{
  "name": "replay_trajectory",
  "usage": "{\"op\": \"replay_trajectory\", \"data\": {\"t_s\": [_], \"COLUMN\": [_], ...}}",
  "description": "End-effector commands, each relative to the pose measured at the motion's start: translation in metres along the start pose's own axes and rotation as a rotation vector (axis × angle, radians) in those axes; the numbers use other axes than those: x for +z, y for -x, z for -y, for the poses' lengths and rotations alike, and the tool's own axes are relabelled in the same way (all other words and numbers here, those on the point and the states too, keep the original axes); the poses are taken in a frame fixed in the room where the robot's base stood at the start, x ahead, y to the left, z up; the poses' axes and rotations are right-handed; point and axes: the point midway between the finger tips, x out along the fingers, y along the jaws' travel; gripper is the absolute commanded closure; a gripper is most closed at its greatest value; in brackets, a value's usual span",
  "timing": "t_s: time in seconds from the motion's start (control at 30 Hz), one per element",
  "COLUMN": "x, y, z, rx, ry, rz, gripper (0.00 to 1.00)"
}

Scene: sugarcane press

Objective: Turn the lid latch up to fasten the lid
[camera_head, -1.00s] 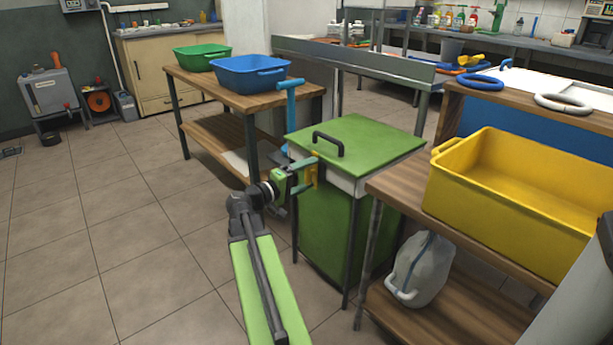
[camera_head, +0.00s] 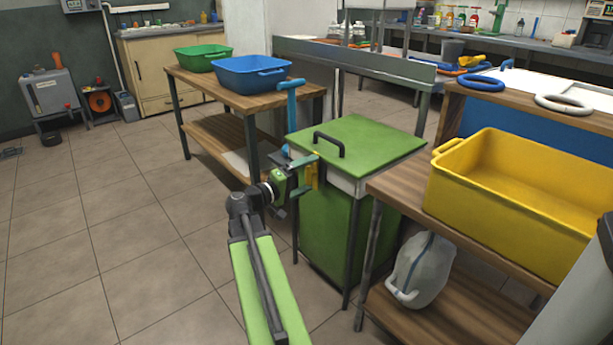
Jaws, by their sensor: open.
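The green lid (camera_head: 372,142) with a black handle (camera_head: 328,139) lies flat on top of the green press box (camera_head: 326,235). The lid looks closed. A yellow latch (camera_head: 313,174) shows at the box's front left, just under the lid's edge. My gripper (camera_head: 308,174) is at the latch with its fingers apart, one above and one below. The yellow piece lies at or between the fingertips; I cannot tell whether they touch it. Part of the latch is hidden by the gripper.
A blue T-handled pole (camera_head: 291,112) stands right behind my gripper. A wooden table with a yellow crate (camera_head: 442,203) is close on the right, a white jug (camera_head: 419,270) on its lower shelf. A table with a blue basin (camera_head: 250,86) stands behind left.

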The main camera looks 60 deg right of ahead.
Motion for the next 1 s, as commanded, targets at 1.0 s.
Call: {"op": "replay_trajectory", "data": {"t_s": [1.0], "x": [-0.001], "y": [0.172], "z": [0.000], "rx": [0.000], "ry": [0.000], "rz": [-0.001], "gripper": [0.01]}}
